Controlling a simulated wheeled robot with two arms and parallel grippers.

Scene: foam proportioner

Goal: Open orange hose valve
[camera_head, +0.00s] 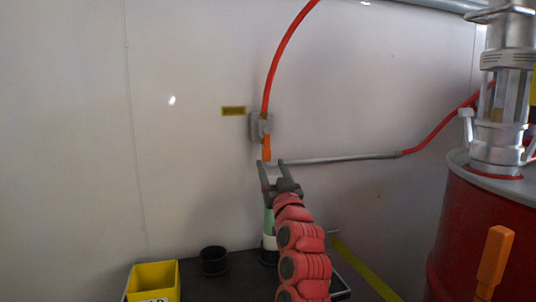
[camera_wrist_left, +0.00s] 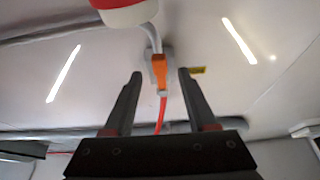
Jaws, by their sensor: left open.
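The orange valve handle (camera_head: 267,147) points down from a grey valve body (camera_head: 260,126) on the white wall, where the red-orange hose (camera_head: 273,70) meets it. My left gripper (camera_head: 272,163) is open, its two fingers pointing up just below the handle in the head view. In the left wrist view the handle (camera_wrist_left: 159,72) appears between the fingertips of the open left gripper (camera_wrist_left: 160,82). I cannot tell how far the fingers are from it in depth, and no contact shows. My right gripper is not in view.
A grey pipe (camera_head: 345,158) runs right from near the valve to another red hose (camera_head: 437,128). A red drum (camera_head: 470,225) with a metal pump (camera_head: 505,90) stands at right. A yellow bin (camera_head: 153,279) and black cup (camera_head: 214,261) are below left.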

